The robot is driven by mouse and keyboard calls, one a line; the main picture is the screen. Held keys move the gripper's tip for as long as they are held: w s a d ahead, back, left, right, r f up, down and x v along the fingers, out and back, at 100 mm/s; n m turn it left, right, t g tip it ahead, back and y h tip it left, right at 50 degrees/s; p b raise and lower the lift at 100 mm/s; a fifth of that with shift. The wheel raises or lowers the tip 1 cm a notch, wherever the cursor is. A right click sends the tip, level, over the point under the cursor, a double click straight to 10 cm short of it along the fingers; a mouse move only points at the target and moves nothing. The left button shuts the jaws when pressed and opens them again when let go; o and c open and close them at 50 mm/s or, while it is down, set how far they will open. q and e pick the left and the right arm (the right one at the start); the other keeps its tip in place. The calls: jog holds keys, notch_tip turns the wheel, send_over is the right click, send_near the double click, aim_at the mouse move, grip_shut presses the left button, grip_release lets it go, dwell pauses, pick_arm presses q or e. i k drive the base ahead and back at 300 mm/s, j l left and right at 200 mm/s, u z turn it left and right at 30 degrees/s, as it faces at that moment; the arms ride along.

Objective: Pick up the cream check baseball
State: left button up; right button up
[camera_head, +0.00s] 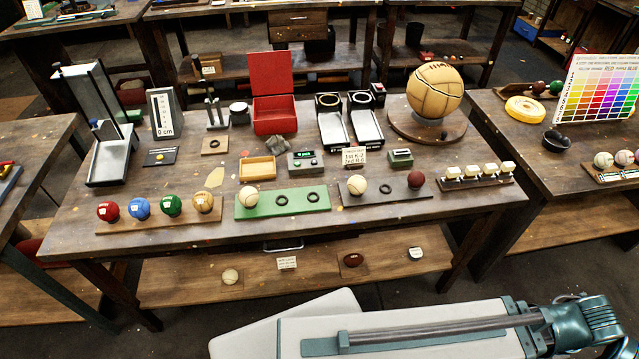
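Several cream balls are in view, and I cannot tell from their surfaces which is the cream check baseball. One cream ball (249,197) sits at the left end of a green board (282,205) on the main table. Another cream ball (357,185) sits at the left end of a dark wooden board (400,190) to its right. A third cream ball (230,276) rests on a small pad on the lower shelf. Neither gripper shows; only part of my own body and arm is at the bottom right.
Red, blue, green and tan balls (171,206) stand on a board at the table's front left. A large tan ball (435,91) sits on a round stand (458,131). An open red box (274,122) and metal devices stand behind. The lower shelf (320,268) has bare room.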

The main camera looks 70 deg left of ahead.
aim_at(357, 185)
jog(key=u, duration=2.05)
